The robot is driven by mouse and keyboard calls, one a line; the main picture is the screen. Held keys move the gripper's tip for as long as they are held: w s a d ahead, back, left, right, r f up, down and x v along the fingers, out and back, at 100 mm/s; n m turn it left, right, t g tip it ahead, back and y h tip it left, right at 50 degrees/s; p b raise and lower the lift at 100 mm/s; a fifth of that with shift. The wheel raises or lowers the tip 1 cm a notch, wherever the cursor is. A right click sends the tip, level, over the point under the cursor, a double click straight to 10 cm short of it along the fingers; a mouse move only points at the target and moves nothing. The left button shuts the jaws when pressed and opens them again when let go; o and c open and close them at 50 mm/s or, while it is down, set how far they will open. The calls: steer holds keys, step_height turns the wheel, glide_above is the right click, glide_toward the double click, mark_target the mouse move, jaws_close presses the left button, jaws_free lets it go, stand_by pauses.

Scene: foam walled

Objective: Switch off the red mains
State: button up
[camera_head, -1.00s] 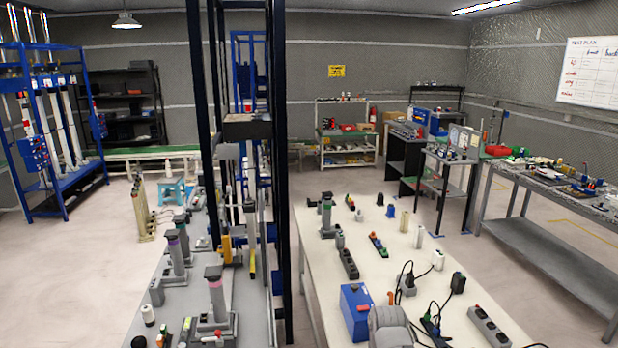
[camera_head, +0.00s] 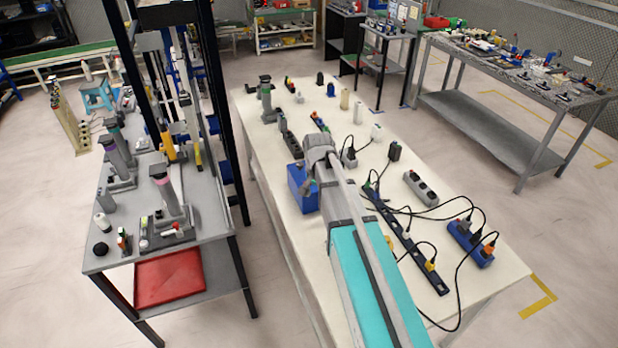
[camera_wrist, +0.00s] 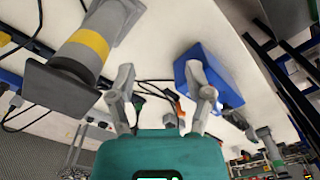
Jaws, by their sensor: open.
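I cannot make out with certainty a red mains switch in any view. A small strip with red and green spots (camera_head: 320,122) lies on the white-topped table (camera_head: 262,150), beyond my arm. A long dark power strip (camera_head: 405,240) with plugs and cables lies to the right of my arm. A blue box (camera_head: 302,188) stands left of my arm; a blue box also shows in the wrist view (camera_wrist: 215,72) beside the right finger. My gripper (camera_wrist: 162,98) is open, with nothing visible held between its fingers. In the head view my arm hides the gripper.
A grey socket strip (camera_head: 420,188) and a blue socket strip (camera_head: 470,243) lie on the table's right side, with loose cables around them. A grey bench (camera_head: 215,215) with upright posts stands left, a red tray (camera_head: 170,278) under it.

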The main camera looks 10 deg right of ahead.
steer(key=w+d+r+m+p, duration=0.1)
steer(key=w+m, duration=0.8)
steer(key=w, duration=1)
steer(key=shift+w+d+r+p, duration=0.3)
steer(key=shift+r+p, duration=0.2)
steer(key=shift+r, duration=0.1)
steer(key=shift+f, duration=0.1)
step_height(320, 180, down, 14)
steer(key=b, duration=1.3)
steer(key=shift+r+b, duration=0.2)
steer(key=shift+b, duration=0.2)
